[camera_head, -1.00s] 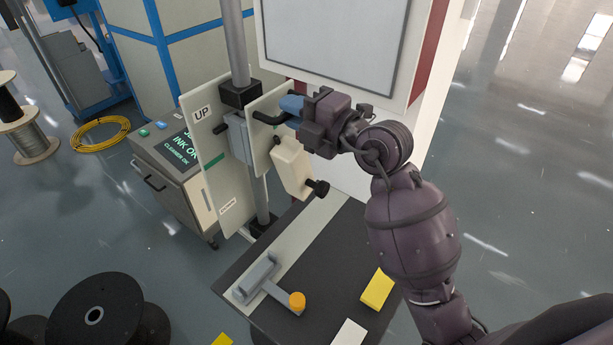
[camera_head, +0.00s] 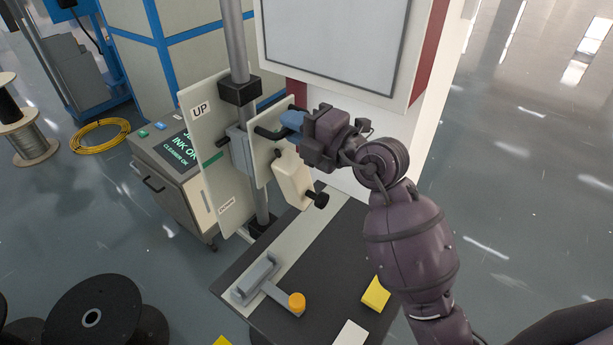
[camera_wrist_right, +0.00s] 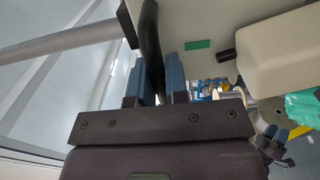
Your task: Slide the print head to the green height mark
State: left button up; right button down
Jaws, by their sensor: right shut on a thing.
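The print head (camera_head: 293,180), a cream box with a black knob, hangs on a cream carriage plate (camera_head: 262,158) clamped to an upright grey post. The green height mark (camera_head: 212,160) is a band on the scale plate (camera_head: 200,125) behind, left of the carriage. The carriage's grey block (camera_head: 239,150) is close to the mark's height; exact alignment cannot be told. My right gripper (camera_head: 287,122) is shut on the carriage's black handle (camera_head: 268,133). In the right wrist view the handle (camera_wrist_right: 151,45) runs between the blue fingers.
A black collar (camera_head: 239,90) sits on the post above the carriage. Below is a dark table (camera_head: 325,255) with a grey bracket (camera_head: 257,278), an orange knob (camera_head: 297,302) and a yellow block (camera_head: 376,293). A white cabinet with a screen (camera_head: 335,40) stands close behind my right gripper.

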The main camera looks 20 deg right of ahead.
aim_at(296, 160)
jog(key=shift+f+b, duration=0.6)
jog(key=shift+f, duration=1.05)
jog(key=c, duration=1)
grip_release()
jog(key=shift+s+d, duration=0.1)
jog(key=p+v, duration=0.2)
jog(key=v, duration=0.5)
jog(key=shift+s+d+p, duration=0.25)
jog(key=shift+s+p, duration=0.1)
